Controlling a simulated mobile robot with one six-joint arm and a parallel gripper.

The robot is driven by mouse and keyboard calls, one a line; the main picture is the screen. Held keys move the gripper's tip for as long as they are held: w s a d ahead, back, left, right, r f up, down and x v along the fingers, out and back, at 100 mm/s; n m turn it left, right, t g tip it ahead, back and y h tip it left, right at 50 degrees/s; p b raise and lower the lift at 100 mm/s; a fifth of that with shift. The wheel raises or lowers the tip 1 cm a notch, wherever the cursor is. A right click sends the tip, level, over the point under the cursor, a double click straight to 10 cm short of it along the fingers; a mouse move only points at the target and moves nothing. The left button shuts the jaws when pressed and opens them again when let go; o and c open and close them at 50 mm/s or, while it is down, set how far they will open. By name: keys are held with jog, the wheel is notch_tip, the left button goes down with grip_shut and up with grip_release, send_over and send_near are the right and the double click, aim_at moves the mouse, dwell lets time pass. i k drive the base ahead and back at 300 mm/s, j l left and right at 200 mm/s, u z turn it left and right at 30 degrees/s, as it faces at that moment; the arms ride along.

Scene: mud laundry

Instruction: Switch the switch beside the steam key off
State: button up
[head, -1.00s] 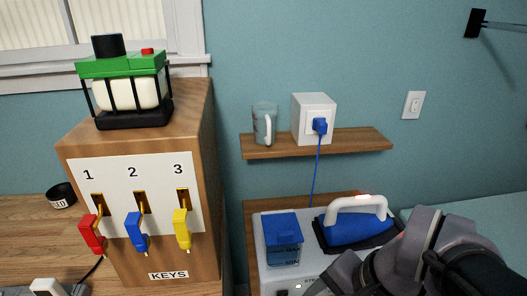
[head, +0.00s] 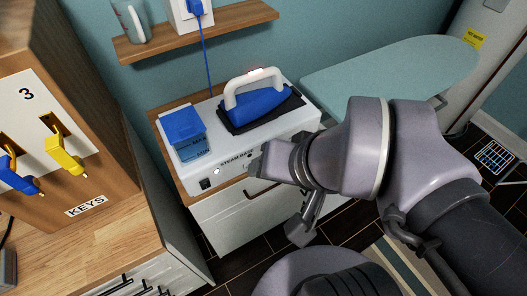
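A white steam station (head: 240,150) stands on a wooden-topped cabinet below the shelf. A small black switch (head: 205,184) is at the left of its front face, with a small white light or button (head: 217,171) to its right. Lettering beginning "STEAM" is on the front edge, too small to read fully. I cannot make out a key there. My gripper (head: 257,165) is at the right part of the station's front, right of the switch. Its fingers are small and partly hidden by my wrist, so I cannot tell whether they are open or touching anything.
A blue water tank (head: 185,131) and a blue iron (head: 257,104) sit on the station. A blue cord (head: 207,60) hangs from the shelf (head: 196,34). A wooden key box (head: 75,130) stands at left with yellow and blue keys. An ironing board (head: 395,70) is at right.

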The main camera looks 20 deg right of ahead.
aim_at(205, 184)
jog(key=k+j, duration=0.2)
jog(key=j, duration=0.15)
jog(key=k+j, duration=0.2)
jog(key=j, duration=0.15)
jog(key=k+j+z, duration=0.1)
jog(key=j, duration=0.25)
jog(key=k, duration=0.1)
